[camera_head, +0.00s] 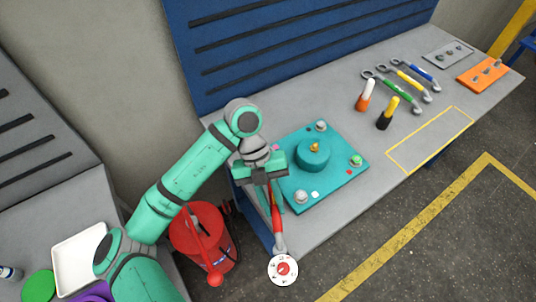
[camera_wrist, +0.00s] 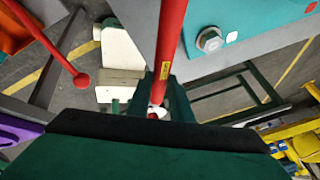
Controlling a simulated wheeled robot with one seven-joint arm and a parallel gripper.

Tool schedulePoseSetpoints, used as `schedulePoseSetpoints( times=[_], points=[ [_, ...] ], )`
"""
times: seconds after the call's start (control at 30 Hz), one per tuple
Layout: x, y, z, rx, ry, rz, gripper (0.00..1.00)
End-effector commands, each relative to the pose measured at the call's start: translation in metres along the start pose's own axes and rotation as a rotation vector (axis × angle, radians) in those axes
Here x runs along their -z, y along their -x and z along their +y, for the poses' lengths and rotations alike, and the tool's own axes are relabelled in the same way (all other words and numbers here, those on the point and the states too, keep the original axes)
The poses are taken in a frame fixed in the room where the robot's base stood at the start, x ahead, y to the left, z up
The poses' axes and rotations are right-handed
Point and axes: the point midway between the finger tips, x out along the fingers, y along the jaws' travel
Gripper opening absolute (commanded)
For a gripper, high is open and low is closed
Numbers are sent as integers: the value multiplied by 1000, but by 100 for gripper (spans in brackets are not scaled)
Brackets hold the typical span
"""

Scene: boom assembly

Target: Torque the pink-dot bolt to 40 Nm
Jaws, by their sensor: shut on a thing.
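My gripper (camera_head: 265,178) is shut on a red-handled tool, which looks like the torque wrench (camera_head: 277,218). The tool's red shaft with a yellow label also shows in the wrist view (camera_wrist: 170,45), between my fingers (camera_wrist: 160,95). A white round dial with a red centre (camera_head: 283,269) shows at the tool's lower end. The teal plate (camera_head: 335,178) lies right of my gripper, with a raised round hub. A pink dot (camera_head: 277,148) shows at its left corner; the bolt beside it is hidden behind my gripper. The white-dot bolt (camera_head: 300,197) also shows in the wrist view (camera_wrist: 209,40).
Several wrenches (camera_head: 400,90) lie at the back of the grey bench (camera_head: 345,215). An orange-white bottle (camera_head: 366,96) and a yellow-black one (camera_head: 388,113) stand nearer. A yellow-outlined area (camera_head: 430,140) is empty. A red bin (camera_head: 203,235) stands below, left of the bench.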

Motion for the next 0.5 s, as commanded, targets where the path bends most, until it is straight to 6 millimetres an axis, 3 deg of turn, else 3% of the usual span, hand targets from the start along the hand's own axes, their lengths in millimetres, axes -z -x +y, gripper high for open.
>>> schedulePoseSetpoints(
  times=[0.5],
  points=[
    [1,6,20,-46,-88,25,0]
  ],
)
